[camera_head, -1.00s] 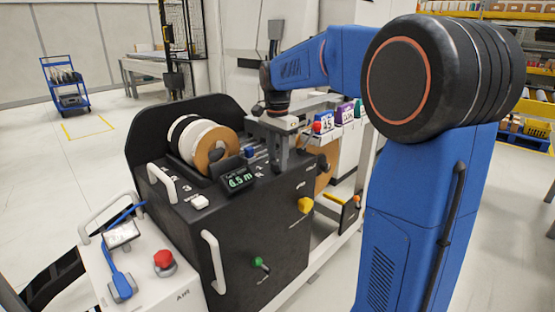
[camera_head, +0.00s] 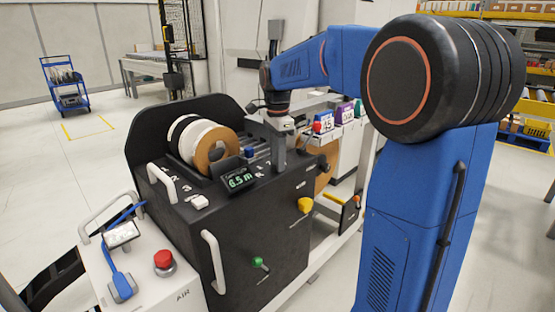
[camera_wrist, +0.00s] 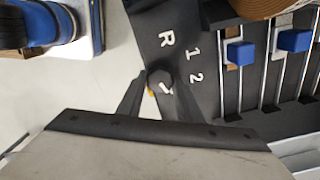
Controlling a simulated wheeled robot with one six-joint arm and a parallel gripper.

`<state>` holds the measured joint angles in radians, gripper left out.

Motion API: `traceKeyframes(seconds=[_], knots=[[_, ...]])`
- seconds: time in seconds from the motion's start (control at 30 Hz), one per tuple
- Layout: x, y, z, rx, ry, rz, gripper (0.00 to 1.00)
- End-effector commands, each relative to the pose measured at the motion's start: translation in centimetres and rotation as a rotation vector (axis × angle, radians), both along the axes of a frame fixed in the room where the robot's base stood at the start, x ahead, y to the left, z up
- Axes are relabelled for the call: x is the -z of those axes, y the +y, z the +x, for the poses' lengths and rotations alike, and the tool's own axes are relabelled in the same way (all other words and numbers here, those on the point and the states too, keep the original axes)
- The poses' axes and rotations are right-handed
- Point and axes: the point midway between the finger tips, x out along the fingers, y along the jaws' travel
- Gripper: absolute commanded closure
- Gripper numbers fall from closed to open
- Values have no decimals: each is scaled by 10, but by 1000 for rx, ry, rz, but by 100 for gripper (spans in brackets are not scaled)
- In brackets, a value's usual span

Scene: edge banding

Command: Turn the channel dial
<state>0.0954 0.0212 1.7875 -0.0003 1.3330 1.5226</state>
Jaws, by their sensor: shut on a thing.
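The channel dial (camera_wrist: 158,78) is a dark knob on the black top of the machine, with a small white mark on its face. White marks R, 1 and 2 stand beside it in the wrist view. My gripper (camera_wrist: 158,92) points down at the dial, with one finger on each side, shut on it. Which label the dial's mark points to I cannot tell for sure. In the head view my gripper (camera_head: 279,155) is at the back right of the machine top, and the dial is hidden there.
Blue blocks (camera_wrist: 240,53) sit on metal rails near the dial. Banding rolls (camera_head: 212,145) stand behind the display (camera_head: 238,179), which reads 6.5 m. A white handle (camera_head: 214,262), yellow knob (camera_head: 305,205) and green knob (camera_head: 259,262) stick out of the machine's sides.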

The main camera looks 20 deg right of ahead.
Motion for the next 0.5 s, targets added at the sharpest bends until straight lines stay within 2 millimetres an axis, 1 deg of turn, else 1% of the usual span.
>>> traceKeyframes(seconds=[0.1, 0.13, 0.2, 0.5], knots=[[-1, 0, 1, 0, -3, 0, 90], [-1, 0, 1, 0, -3, 0, 63], [-1, 0, 0, 0, -2, 0, 49], [-1, 0, 0, 0, -1, 0, 49]])
